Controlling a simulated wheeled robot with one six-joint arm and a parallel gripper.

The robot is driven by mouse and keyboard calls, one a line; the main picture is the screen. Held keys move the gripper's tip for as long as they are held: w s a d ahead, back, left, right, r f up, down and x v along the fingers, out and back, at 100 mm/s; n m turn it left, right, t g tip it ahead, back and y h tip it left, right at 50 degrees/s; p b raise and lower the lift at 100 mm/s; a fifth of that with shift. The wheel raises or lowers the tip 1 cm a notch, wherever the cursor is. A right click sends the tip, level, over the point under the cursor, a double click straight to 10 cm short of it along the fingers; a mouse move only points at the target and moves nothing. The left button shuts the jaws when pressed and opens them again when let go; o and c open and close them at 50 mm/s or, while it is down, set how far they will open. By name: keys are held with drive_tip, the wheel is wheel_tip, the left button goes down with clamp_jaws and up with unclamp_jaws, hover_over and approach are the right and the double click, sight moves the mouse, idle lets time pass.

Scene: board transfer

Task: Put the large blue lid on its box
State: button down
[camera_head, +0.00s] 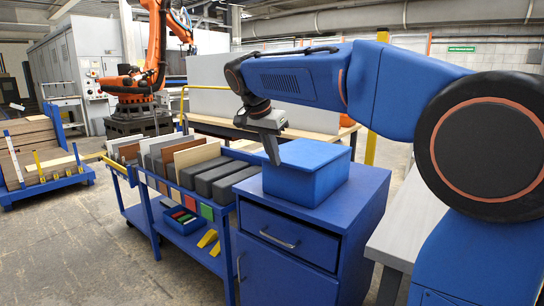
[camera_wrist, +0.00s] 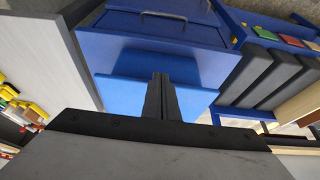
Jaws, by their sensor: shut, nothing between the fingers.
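The large blue lid (camera_head: 308,153) lies flat on top of its blue box (camera_head: 322,186), covering the opening. The box stands upright on the blue drawer cabinet (camera_head: 315,217). In the wrist view the lid (camera_wrist: 118,92) looks like a wide, light blue panel behind the fingers, with the box's side (camera_wrist: 140,64) above it in the picture. My gripper (camera_head: 274,160) is shut and empty, pointing down at the lid's left edge in the head view. Its closed fingers also show in the wrist view (camera_wrist: 161,80). I cannot tell whether the fingertips touch the lid.
A blue cart (camera_head: 228,218) left of the cabinet holds upright boards and dark grey blocks (camera_head: 215,176). A grey table (camera_head: 398,237) stands right of the cabinet. A wooden bench (camera_head: 220,127) is behind. An orange robot arm (camera_head: 155,55) stands at the back left.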

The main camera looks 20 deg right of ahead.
sight(283, 159)
drive_tip(key=shift+w+d, duration=0.6)
drive_tip(key=shift+d, duration=0.2)
drive_tip(key=shift+w+d, duration=0.55)
drive_tip(key=shift+d, duration=0.2)
drive_tip(key=shift+d, duration=0.1)
idle(0.3)
drive_tip(key=shift+s+a, duration=0.7)
drive_tip(key=shift+a, duration=0.35)
wheel_tip(283, 159, up, 7)
idle(0.4)
drive_tip(key=shift+s, duration=0.1)
idle(0.6)
drive_tip(key=s+d+f+n+t+y, duration=0.1)
drive_tip(key=s+f+n, duration=0.4)
drive_tip(key=s+f, duration=1)
drive_tip(key=s+d+f+n+t+y, duration=0.1)
drive_tip(key=s+d+f+n, duration=0.3)
drive_tip(key=s+f, duration=1.1)
drive_tip(key=s+n+y, duration=0.1)
drive_tip(key=s, duration=0.3)
drive_tip(key=shift+s+d+f+n+y, duration=0.15)
drive_tip(key=shift+s+f+n+y, duration=0.1)
drive_tip(key=shift+n+y, duration=0.15)
